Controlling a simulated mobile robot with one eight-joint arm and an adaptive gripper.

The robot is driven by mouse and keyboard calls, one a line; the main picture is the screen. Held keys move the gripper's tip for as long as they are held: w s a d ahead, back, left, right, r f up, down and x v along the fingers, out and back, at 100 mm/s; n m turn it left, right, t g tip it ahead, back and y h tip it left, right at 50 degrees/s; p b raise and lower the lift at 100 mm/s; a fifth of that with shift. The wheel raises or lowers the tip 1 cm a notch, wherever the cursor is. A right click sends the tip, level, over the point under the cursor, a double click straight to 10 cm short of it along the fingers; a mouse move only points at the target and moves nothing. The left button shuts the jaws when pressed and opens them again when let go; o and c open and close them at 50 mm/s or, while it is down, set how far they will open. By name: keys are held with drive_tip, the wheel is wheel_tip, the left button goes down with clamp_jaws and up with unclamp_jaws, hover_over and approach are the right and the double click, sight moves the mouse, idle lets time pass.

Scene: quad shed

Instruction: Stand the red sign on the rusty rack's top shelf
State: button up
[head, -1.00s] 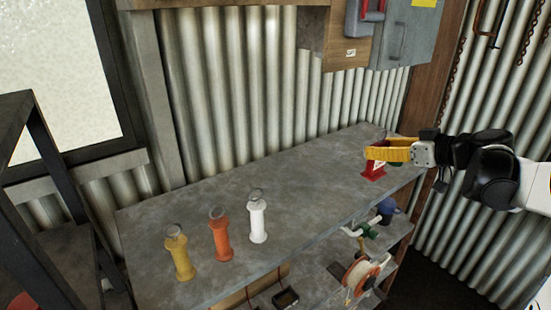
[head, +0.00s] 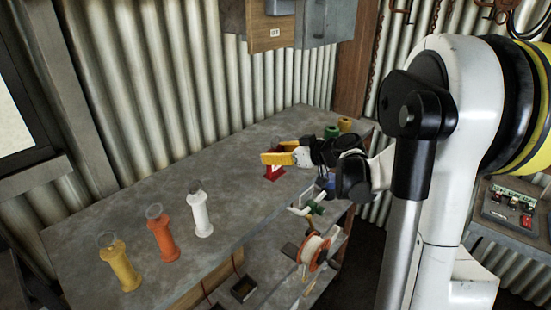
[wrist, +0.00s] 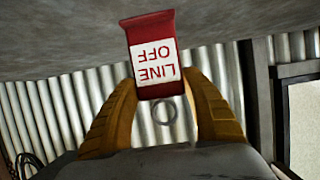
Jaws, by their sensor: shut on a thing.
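The red sign (head: 274,173) is at the far right part of the grey bench in the head view. My gripper (head: 270,158) is shut on its upper part with yellow fingers. In the wrist view, the sign (wrist: 153,55) sits between both fingers, and its white panel reads "LINE OFF" upside down. A grey ring shows below it there. The sign's foot is close to the bench top; I cannot tell whether they touch. A dark frame (head: 20,285) shows at the lower left edge of the head view; I cannot tell whether it is the rusty rack.
Green (head: 331,131) and yellow (head: 345,124) items stand beyond my gripper. A wire reel (head: 313,251) is on the lower shelf. The bench middle is clear.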

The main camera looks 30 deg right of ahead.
drive_tip(key=shift+w+d+f, duration=0.1)
drive_tip(key=shift+f, duration=0.75)
drive_tip(key=shift+f+b, duration=0.2)
drive_tip(key=shift+b, duration=0.1)
drive_tip(key=o, duration=1.1)
drive_tip(key=shift+r, duration=0.1)
drive_tip(key=shift+o, duration=0.2)
drive_tip(key=shift+r, duration=0.15)
